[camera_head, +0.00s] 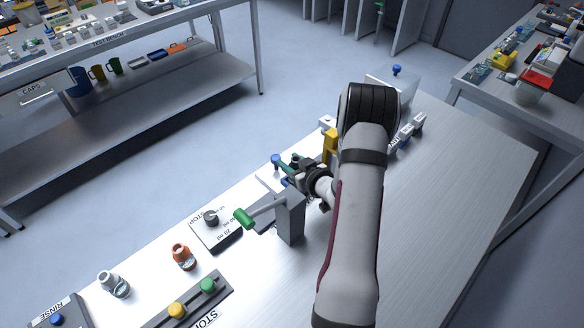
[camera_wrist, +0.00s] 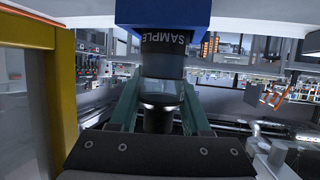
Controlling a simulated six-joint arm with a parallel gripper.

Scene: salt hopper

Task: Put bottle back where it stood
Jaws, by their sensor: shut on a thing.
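My gripper (camera_head: 284,167) is shut on a sample bottle. In the wrist view, the bottle (camera_wrist: 162,68) has a blue top (camera_wrist: 162,12) and a dark band reading SAMPLE. Its clear lower part sits between my green fingers (camera_wrist: 160,105). In the head view, a small blue top (camera_head: 276,158) shows at my fingertips, near the bench's far left edge. My arm and wrist hide much of the area around it. Whether the bottle's base touches anything cannot be told.
A grey post (camera_head: 290,218) with a green-handled lever (camera_head: 245,217) stands close to my gripper. A yellow upright (camera_head: 330,143) is on the other side. A dial plate (camera_head: 215,230), orange bottle (camera_head: 182,257), white bottle (camera_head: 113,284) and STORE rack (camera_head: 190,300) lie front left.

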